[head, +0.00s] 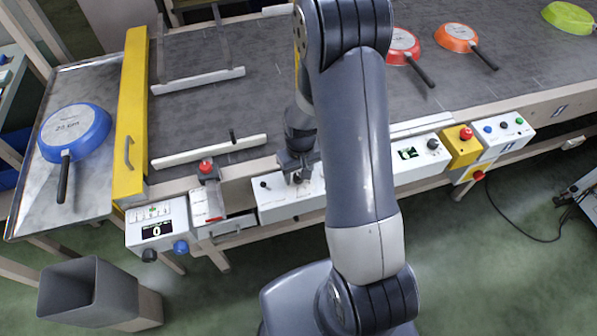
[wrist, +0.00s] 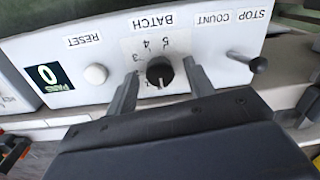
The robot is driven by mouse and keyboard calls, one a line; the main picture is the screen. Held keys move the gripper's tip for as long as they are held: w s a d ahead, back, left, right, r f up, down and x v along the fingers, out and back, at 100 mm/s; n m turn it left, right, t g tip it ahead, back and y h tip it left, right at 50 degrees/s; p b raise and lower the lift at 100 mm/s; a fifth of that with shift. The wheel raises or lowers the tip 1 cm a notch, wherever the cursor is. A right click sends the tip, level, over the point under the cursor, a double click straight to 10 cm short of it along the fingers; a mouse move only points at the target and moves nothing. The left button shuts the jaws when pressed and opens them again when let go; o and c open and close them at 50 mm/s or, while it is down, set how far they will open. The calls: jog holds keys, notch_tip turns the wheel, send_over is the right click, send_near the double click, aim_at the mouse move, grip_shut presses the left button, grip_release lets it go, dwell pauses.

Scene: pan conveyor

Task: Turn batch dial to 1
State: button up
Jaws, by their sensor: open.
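The batch dial (wrist: 160,71) is a small black round knob on a white panel. A numbered scale with 3, 4 and 5 readable curves around it, and the word BATCH stands upside down beyond it. A pale mark on the knob seems to point toward my gripper; the number there is hard to read. My gripper (wrist: 161,78) is open, with one finger on each side of the dial; I cannot tell whether they touch it. In the head view my gripper (head: 299,170) is over the white control box (head: 283,208), and the dial is hidden.
On the same panel are a white RESET button (wrist: 96,74), a PASS display (wrist: 48,77) reading 0, and a black STOP COUNT lever (wrist: 258,65). A red button (head: 206,167) and a yellow emergency-stop box (head: 462,148) stand along the conveyor edge. Pans lie farther off.

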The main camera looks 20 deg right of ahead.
jog(key=shift+c, duration=0.4)
jog(key=c, duration=0.9)
jog(key=m+b, duration=0.2)
jog(key=m, duration=0.1)
jog(key=shift+f, duration=0.1)
jog(key=shift+m+b, duration=0.65)
jog(key=shift+m, duration=1.75)
jog(key=o, duration=1)
